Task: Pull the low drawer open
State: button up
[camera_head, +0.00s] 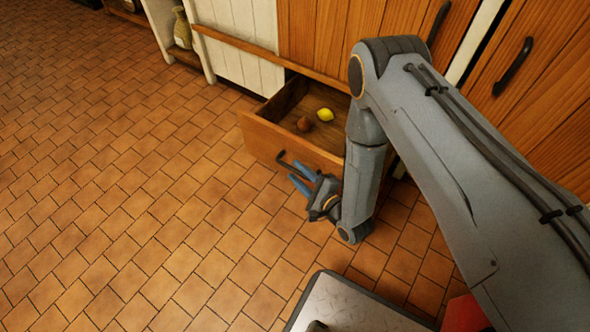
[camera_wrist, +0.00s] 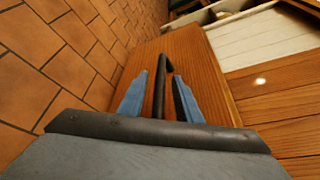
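The low wooden drawer (camera_head: 262,140) stands pulled out from the cabinet, with its inside in view. Its dark bar handle (camera_head: 283,160) is on the front face. My gripper (camera_head: 294,171) is at the handle, low over the floor. In the wrist view my gripper (camera_wrist: 161,78) has its two blue fingers apart, one on each side of the handle (camera_wrist: 160,100). Gaps show between the fingers and the bar. The drawer front (camera_wrist: 195,55) fills the middle of that view. My arm hides the drawer's right end in the head view.
A yellow lemon (camera_head: 325,115) and a brown round thing (camera_head: 304,124) lie in the drawer. Wooden doors with dark handles (camera_head: 512,67) are above and to the right. A vase (camera_head: 182,28) stands on a low shelf at the back left. The tiled floor (camera_head: 110,170) is clear on the left.

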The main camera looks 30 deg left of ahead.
jog(key=p+v, duration=0.1)
jog(key=v, duration=0.5)
dwell(0.5)
